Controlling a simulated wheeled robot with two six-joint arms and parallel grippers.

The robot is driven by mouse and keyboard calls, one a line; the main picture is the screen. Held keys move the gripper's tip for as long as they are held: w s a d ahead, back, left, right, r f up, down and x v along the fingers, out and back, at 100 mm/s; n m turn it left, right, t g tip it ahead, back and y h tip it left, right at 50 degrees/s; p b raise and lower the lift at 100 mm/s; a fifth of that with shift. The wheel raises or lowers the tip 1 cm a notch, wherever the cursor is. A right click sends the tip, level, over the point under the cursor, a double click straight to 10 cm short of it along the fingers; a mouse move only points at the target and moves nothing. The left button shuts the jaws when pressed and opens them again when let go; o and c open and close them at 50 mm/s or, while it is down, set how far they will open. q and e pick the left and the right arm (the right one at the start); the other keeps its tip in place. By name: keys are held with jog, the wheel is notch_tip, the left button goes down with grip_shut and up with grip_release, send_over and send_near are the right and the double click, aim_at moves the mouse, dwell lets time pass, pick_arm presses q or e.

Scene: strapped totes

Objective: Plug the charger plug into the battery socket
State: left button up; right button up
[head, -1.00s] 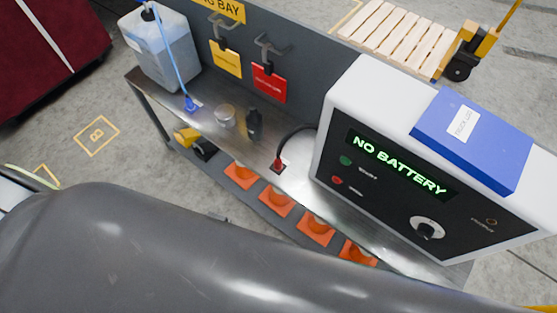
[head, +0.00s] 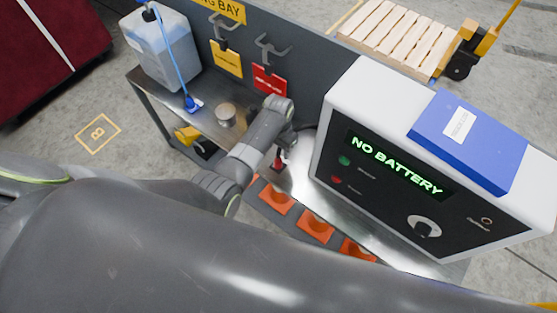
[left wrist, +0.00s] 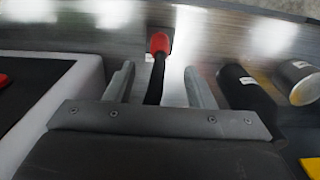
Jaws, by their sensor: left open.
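The charger plug (head: 280,163) is red with a black cable and is on the metal shelf beside the white charger. In the left wrist view its red end (left wrist: 160,43) shows just past the fingertips, with its black cable running between the fingers. My left gripper (left wrist: 158,72) is open around the cable, and no finger clearly touches it. In the head view the left gripper (head: 284,140) is over the plug and partly hides it. The charger (head: 345,85) display reads NO BATTERY. I cannot make out a battery socket. My right gripper is out of view.
A metal tin (head: 226,115) and a dark bottle-like thing (left wrist: 243,88) stand near the gripper. A liquid jug (head: 165,50) is at the shelf's left end. A blue binder (head: 475,140) lies on the charger. Orange cones (head: 315,225) are below the shelf.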

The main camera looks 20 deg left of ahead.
aim_at(278, 157)
pick_arm(q)
jog(key=shift+f, duration=0.15)
jog(key=shift+f+b, duration=0.75)
jog(key=shift+b, duration=0.25)
notch_tip(278, 157, down, 7)
jog(key=b, duration=0.6)
jog(key=shift+r, duration=0.2)
jog(key=shift+f, duration=0.35)
jog(key=shift+p, duration=0.5)
grip_shut()
